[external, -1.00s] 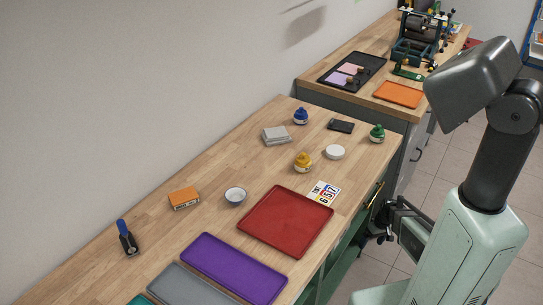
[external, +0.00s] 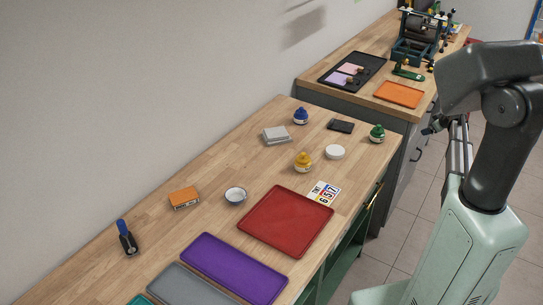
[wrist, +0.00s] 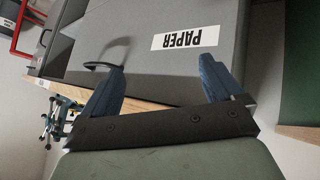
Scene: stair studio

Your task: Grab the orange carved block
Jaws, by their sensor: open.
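The orange carved block (external: 184,198) lies on the wooden table at the left in the external view, with a pale side facing the camera. It is not in the wrist view. My gripper (wrist: 162,80) shows in the wrist view with two blue fingers spread apart and nothing between them. In the external view my arm stands to the right of the table, far from the block, and the gripper itself is hard to make out.
Near the block are a small bowl (external: 235,195) and a blue-handled tool (external: 126,238). A red tray (external: 285,221), a purple tray (external: 233,268) and a grey tray (external: 190,286) lie toward the front. Bottles (external: 303,162) stand farther back. Bare wood surrounds the block.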

